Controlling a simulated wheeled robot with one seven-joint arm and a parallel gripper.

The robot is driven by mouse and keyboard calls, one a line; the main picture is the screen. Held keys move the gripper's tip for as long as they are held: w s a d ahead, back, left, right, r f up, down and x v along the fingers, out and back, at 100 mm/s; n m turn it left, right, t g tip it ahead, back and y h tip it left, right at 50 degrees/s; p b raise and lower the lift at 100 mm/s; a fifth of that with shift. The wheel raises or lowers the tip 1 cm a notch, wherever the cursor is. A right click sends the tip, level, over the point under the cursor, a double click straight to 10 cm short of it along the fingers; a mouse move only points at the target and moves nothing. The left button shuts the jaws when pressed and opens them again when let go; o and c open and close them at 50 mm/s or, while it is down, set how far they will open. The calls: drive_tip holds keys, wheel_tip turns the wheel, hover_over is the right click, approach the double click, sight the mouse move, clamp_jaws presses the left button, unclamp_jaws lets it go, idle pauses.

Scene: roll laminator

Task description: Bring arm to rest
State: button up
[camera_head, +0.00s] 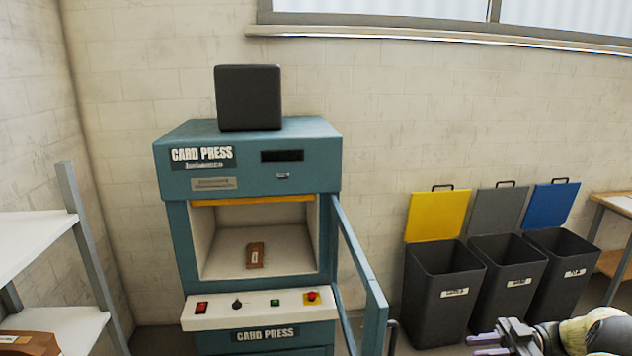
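My gripper (484,345) is at the bottom edge, right of centre, pointing left. Its two fingers show apart with nothing visible between them. Part of my arm (590,332) reaches in from the lower right corner. The gripper is right of the teal card press (173,240) and in front of the bins, apart from the press. The press door (376,318) stands open on its right side. A small brown packet with a pale label (255,255) lies in the open chamber.
A yellow-lidded bin (430,300), a grey-lidded bin (500,285) and a blue-lidded bin (560,275) stand open along the wall. A white shelf (50,325) is at left, with a brown package (28,343). A wooden table (615,204) is at far right.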

drive_tip(key=w+a+r+m+t+h, duration=0.3)
drive_tip(key=w+a+m+t+h, duration=0.1)
drive_tip(key=w+a+t, duration=0.3)
drive_tip(key=w+a+r+m+t+h, duration=0.35)
drive_tip(key=w+a+t, duration=0.2)
drive_tip(key=w, duration=0.45)
drive_tip(key=s+a+f+m+g+h+b, duration=0.1)
drive_tip(key=s+a+f+m+g+h, duration=0.1)
drive_tip(key=s, duration=0.8)
drive_tip(key=s+a+f+m+g+h, duration=0.3)
drive_tip(key=s+f+m+g+h, duration=0.1)
drive_tip(key=s, duration=0.6)
drive_tip(key=s+a+f+m+g+h+b, duration=0.1)
drive_tip(key=s+f+m+g+h, duration=0.3)
drive_tip(key=s, duration=0.7)
drive_tip(key=shift+a+f+m+b, duration=0.3)
drive_tip(key=shift+a+f+m, duration=0.15)
drive_tip(key=shift+a, duration=0.4)
drive_tip(key=shift+r, duration=0.1)
drive_tip(key=shift+w, duration=0.15)
